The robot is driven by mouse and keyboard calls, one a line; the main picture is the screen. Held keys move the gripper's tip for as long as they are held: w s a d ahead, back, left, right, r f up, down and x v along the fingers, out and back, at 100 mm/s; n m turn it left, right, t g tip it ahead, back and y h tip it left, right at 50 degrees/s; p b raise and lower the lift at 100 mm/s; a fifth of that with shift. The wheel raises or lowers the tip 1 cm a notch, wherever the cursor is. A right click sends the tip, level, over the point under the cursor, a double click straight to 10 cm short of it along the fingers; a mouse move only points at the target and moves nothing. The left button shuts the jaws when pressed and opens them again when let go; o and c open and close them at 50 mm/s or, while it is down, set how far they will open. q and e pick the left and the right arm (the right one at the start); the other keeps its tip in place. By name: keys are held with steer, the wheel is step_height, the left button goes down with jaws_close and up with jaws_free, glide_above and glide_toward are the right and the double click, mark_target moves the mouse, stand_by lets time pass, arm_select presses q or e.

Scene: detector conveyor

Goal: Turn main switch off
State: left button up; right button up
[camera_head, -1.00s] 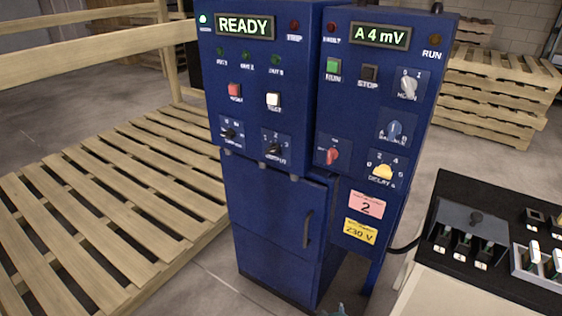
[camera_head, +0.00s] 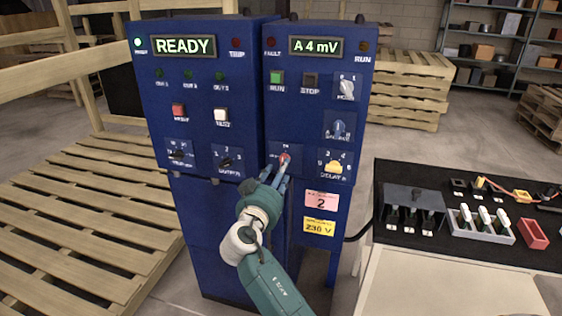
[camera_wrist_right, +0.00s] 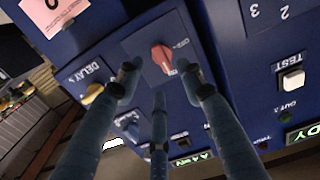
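A red rotary switch (camera_head: 285,158) sits low on the right-hand blue cabinet (camera_head: 352,118); its small label is too blurred to read. The red switch also shows in the right wrist view (camera_wrist_right: 162,58), its handle slightly slanted on a dark blue plate. My right gripper (camera_head: 279,173) is in front of the switch, partly covering it in the head view. In the right wrist view its three fingers (camera_wrist_right: 160,84) are spread and empty, with the switch just beyond the fingertips. Contact cannot be told. My left gripper is not in view.
Near the red switch are a yellow delay knob (camera_head: 333,166), a blue knob (camera_head: 339,129) and a black output knob (camera_head: 227,162). The left display (camera_head: 185,46) reads READY. A black-topped bench (camera_head: 450,252) stands at right, wooden pallets (camera_head: 75,225) at left.

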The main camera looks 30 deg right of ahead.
steer(key=p+x, duration=0.1)
steer(key=x, duration=0.4)
steer(key=shift+w+d, duration=0.1)
steer(key=shift+w, duration=0.1)
steer(key=shift+f, duration=0.1)
steer(key=c, duration=0.9)
